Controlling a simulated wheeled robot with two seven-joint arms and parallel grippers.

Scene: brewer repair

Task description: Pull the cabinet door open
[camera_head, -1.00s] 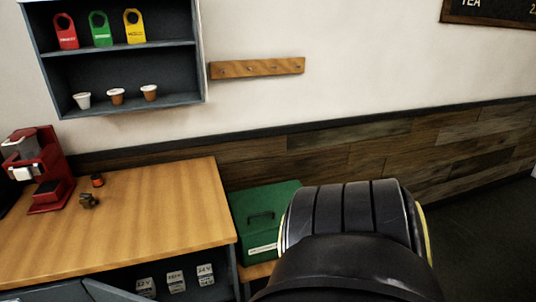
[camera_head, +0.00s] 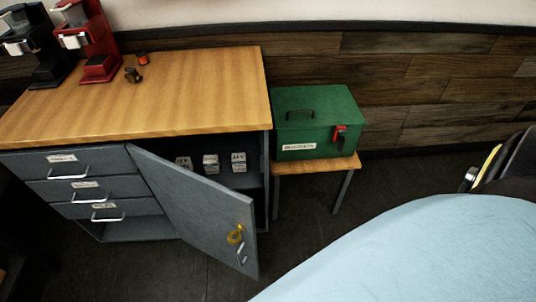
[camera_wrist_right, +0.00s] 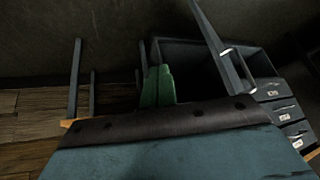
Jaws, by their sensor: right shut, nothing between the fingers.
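The grey cabinet door (camera_head: 190,195) stands swung outward, hinged near the drawers, with a gap showing the inside. A yellow key or tag (camera_head: 235,234) and a small metal handle (camera_head: 241,253) are on its free edge. In the right wrist view the cabinet appears upside down, with the door (camera_wrist_right: 213,40) projecting from it. My left gripper is not in view.
Labelled boxes (camera_head: 210,164) sit inside the cabinet. Three drawers (camera_head: 85,183) are at its left. A green toolbox (camera_head: 316,122) stands on a wooden stool (camera_head: 342,163) to the right. Coffee machines (camera_head: 92,45) stand on the counter (camera_head: 190,90). My pale blue arm part covers the lower right.

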